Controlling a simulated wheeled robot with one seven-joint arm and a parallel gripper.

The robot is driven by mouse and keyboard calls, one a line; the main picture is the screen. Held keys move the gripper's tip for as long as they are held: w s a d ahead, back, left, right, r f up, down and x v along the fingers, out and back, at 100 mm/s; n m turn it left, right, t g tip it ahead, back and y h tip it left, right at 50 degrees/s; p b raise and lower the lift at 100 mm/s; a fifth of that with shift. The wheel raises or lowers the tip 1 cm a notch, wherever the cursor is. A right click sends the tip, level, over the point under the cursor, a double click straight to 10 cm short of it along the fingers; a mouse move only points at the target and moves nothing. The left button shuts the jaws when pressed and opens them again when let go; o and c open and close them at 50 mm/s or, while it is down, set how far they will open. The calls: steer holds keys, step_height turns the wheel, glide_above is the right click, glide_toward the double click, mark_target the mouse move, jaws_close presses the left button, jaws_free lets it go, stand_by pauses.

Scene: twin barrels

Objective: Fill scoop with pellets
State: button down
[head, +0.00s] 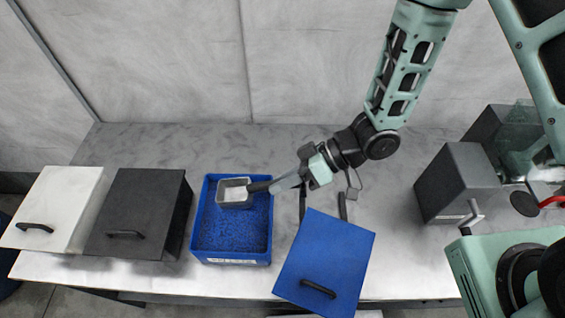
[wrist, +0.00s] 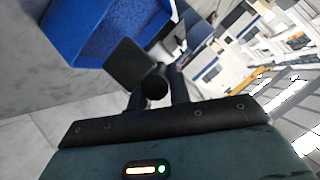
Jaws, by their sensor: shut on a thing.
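An open blue bin (head: 204,225) of blue pellets (head: 232,233) stands on the bench; its corner shows at the upper left of the wrist view (wrist: 62,35). The grey scoop (head: 235,205) is over the bin's far part, its light inside facing up. I cannot tell whether that light patch is the scoop's floor or a load, or whether the scoop touches the pellets. My gripper (head: 287,182) is right of the bin and shut on the scoop's dark handle (head: 259,186). In the wrist view the scoop's dark body (wrist: 136,62) shows beyond the fingers.
A blue lid (head: 330,252) lies tilted right of the bin, reaching over the bench's front edge. Left of the bin are boxes with a black lid (head: 140,205) and a white lid (head: 62,205). A dark grey box (head: 457,182) stands at right. A wall runs behind.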

steer(key=shift+a+f+h+p, duration=0.1)
steer(key=shift+a+h+p, duration=0.4)
steer(key=shift+a+f+m+h+p, duration=0.15)
steer(key=shift+a+f+h+p, duration=0.3)
steer(key=shift+a+h+p, duration=0.3)
steer(key=shift+a+f+m+h+p, duration=0.15)
steer(key=shift+a+f+h+p, duration=0.35)
steer(key=shift+h+p, duration=0.3)
steer(key=a+f+b, duration=0.3)
steer(key=f+b, duration=0.5)
steer(key=b, duration=0.1)
steer(key=shift+w+f, duration=0.2)
steer(key=shift+f, duration=0.15)
steer(key=shift+a+f+y+b, duration=0.15)
steer(key=shift+f+y+b, duration=0.5)
steer(key=shift+b, duration=1.85)
steer(key=shift+s+d+r+n+y+p, duration=0.2)
steer(key=shift+d+r+y, duration=0.5)
steer(key=shift+r, duration=1)
steer(key=shift+w+d+r+n+y+p, duration=0.1)
steer(key=shift+d+r+y+p, duration=0.3)
steer(key=shift+r+y, duration=0.95)
steer(key=shift+s+d+r+n+y+p, duration=0.15)
steer(key=shift+d+r+y, duration=0.35)
steer(key=shift+r, duration=1.6)
steer(key=shift+w+d, duration=0.15)
